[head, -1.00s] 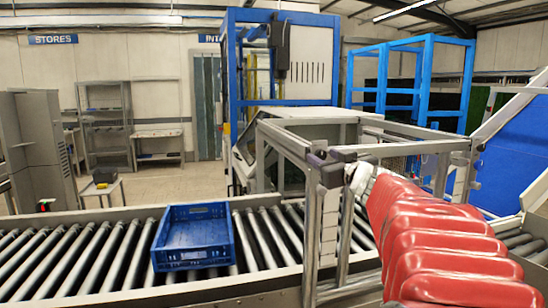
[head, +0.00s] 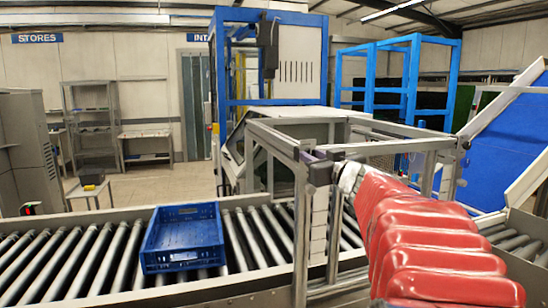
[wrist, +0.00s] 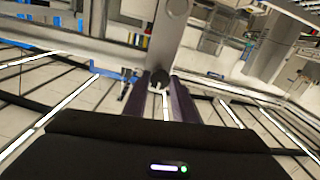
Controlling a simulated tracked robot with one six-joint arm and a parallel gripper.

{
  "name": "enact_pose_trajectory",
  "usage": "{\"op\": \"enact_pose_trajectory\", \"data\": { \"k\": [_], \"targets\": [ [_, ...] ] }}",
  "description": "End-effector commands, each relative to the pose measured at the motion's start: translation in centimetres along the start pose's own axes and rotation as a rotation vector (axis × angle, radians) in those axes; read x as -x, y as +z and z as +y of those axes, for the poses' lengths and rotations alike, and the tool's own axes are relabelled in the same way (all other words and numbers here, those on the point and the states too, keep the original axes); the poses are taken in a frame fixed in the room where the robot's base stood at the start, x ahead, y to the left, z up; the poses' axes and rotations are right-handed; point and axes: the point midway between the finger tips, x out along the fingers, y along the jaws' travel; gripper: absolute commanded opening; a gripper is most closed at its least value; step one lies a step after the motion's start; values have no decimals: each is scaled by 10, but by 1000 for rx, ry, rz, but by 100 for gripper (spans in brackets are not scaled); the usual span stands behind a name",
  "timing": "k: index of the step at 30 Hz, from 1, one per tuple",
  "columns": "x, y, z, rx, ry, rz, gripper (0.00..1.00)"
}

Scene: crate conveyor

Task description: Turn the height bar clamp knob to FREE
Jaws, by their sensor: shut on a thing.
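My gripper (head: 318,160) is at the end of my red-sleeved arm, at the near corner post of the metal frame over the conveyor. In the wrist view its two dark purple fingers (wrist: 167,90) are closed on a small dark round knob (wrist: 160,77). The knob sits at the lower end of a grey metal bar (wrist: 168,45). In the head view my gripper hides the knob. The knob's pointer and any FREE marking cannot be made out.
A blue crate (head: 183,237) stands on the roller conveyor (head: 85,262), left of the frame post (head: 301,235). The metal frame's top rail (head: 272,138) runs behind my gripper. A blue sloping panel (head: 512,130) rises at the right.

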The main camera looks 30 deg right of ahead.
Motion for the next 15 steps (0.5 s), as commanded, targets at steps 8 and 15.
{"op": "enact_pose_trajectory", "data": {
  "k": [8,15],
  "targets": [
    [0,0,1,-141,3,0,2],
    [0,0,2,-342,3,0,2]
  ]
}}
